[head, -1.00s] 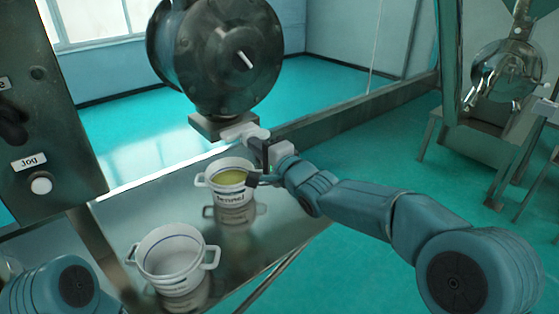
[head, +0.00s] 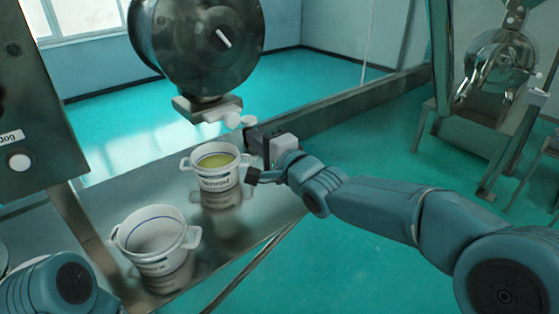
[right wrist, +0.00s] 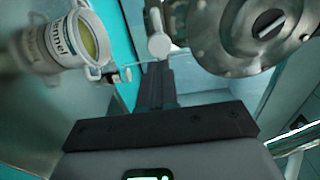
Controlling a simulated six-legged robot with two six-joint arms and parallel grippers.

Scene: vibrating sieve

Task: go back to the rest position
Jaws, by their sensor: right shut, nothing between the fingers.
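My right gripper (head: 252,142) is shut and empty, just right of the white valve handle (head: 232,119) under the round metal sieve housing (head: 205,50). In the right wrist view its dark fingers (right wrist: 155,85) are together, and the white knob of the handle (right wrist: 158,46) shows just past their tips. Whether they touch it I cannot tell. A white two-handled pot (head: 219,183) with yellow-green contents stands upright below the sieve, left of my gripper; it also shows in the right wrist view (right wrist: 55,46). My left gripper is out of view; only part of that arm shows at bottom left.
A second white pot (head: 158,246), seemingly empty, stands nearer on the metal table (head: 100,205). A control panel (head: 35,110) with a white button is at left. A shiny machine on a stand (head: 500,70) is at back right.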

